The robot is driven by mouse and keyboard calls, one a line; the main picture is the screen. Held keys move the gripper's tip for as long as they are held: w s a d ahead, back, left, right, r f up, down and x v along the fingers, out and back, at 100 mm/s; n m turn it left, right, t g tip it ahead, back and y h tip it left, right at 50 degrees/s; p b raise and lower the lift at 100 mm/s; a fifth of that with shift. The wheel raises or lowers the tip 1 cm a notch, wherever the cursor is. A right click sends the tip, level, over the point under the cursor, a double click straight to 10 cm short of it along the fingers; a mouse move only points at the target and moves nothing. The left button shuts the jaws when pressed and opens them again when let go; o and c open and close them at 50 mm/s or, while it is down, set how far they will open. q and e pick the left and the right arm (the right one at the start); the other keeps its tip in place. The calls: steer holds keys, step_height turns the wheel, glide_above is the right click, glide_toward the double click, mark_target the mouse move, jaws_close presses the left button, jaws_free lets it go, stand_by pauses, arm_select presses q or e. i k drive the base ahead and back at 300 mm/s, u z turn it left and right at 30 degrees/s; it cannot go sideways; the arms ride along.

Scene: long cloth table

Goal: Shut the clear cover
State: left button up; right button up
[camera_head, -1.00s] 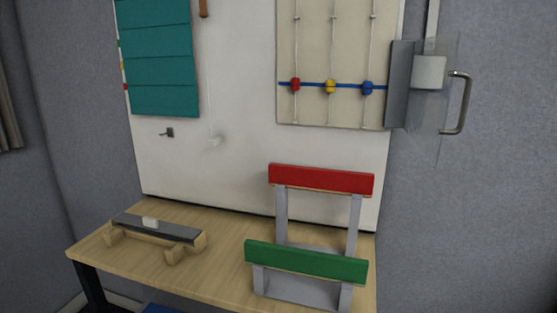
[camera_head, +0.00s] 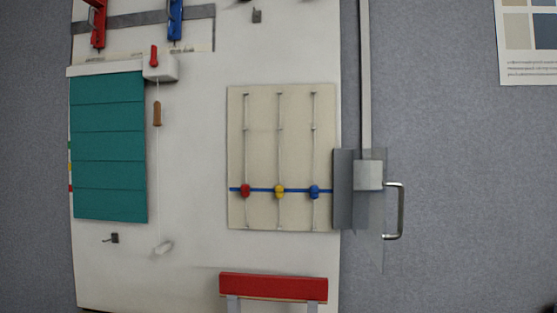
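The clear cover (camera_head: 374,240) is a see-through panel at the right edge of the white board. It stands out to the right of a grey plate (camera_head: 343,190), seemingly swung open. A metal bar handle (camera_head: 400,211) is fixed to its right side. A pale box (camera_head: 368,175) shows behind or through the panel, below a vertical grey conduit (camera_head: 365,80). Neither of my grippers is in view.
The white board (camera_head: 190,250) carries a teal slatted blind (camera_head: 108,147), a beige panel (camera_head: 262,130) with red, yellow and blue beads, and red and blue levers at the top left. A red-topped rack (camera_head: 273,288) stands below.

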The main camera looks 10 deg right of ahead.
mark_target(343, 159)
steer(key=k, duration=0.5)
steer(key=z, duration=1.9)
steer(key=i, duration=1.05)
steer(key=u, duration=1.85)
